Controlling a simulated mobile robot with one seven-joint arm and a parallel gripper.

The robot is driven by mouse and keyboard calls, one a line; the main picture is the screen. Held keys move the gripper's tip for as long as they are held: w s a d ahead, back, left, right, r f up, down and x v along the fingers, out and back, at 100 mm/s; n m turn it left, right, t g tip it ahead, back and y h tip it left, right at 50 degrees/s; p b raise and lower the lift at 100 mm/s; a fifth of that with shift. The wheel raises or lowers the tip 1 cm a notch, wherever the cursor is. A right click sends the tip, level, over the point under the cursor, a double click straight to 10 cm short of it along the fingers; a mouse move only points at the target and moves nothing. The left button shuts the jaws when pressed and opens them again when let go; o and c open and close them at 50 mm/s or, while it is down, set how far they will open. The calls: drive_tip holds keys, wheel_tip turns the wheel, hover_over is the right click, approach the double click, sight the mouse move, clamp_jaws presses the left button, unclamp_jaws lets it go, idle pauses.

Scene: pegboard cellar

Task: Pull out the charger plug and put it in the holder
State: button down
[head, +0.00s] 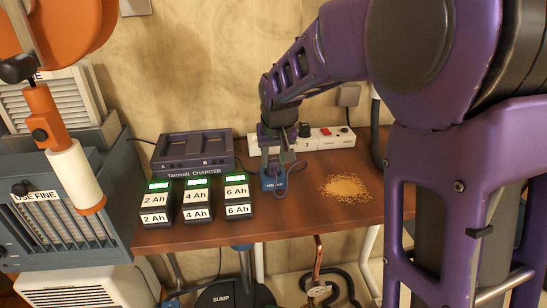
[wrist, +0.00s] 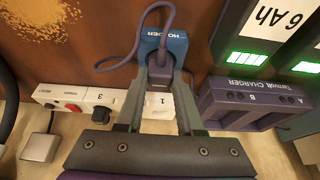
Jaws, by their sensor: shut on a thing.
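My gripper (head: 274,158) is shut on the charger plug (wrist: 160,74), a grey-purple block with a purple cord. The cord (wrist: 164,30) arches over the holder and runs off to the left in the wrist view. The white power strip (head: 330,138) lies behind, with numbered sockets.
A purple-grey battery charger (head: 192,150) stands left of the holder. Several labelled batteries (head: 197,195) with green displays stand in front of it. Sawdust (head: 345,187) lies on the wooden bench (head: 310,218) to the right. A blue-grey cabinet (head: 60,225) is at the far left.

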drive_tip(key=shift+s+f, duration=0.1)
drive_tip(key=shift+f, duration=0.4)
idle(0.8)
idle(0.4)
unclamp_jaws()
drive_tip(key=shift+r, duration=0.1)
idle(0.4)
drive_tip(key=shift+r+p, duration=2.65)
drive_tip(key=shift+r, duration=0.9)
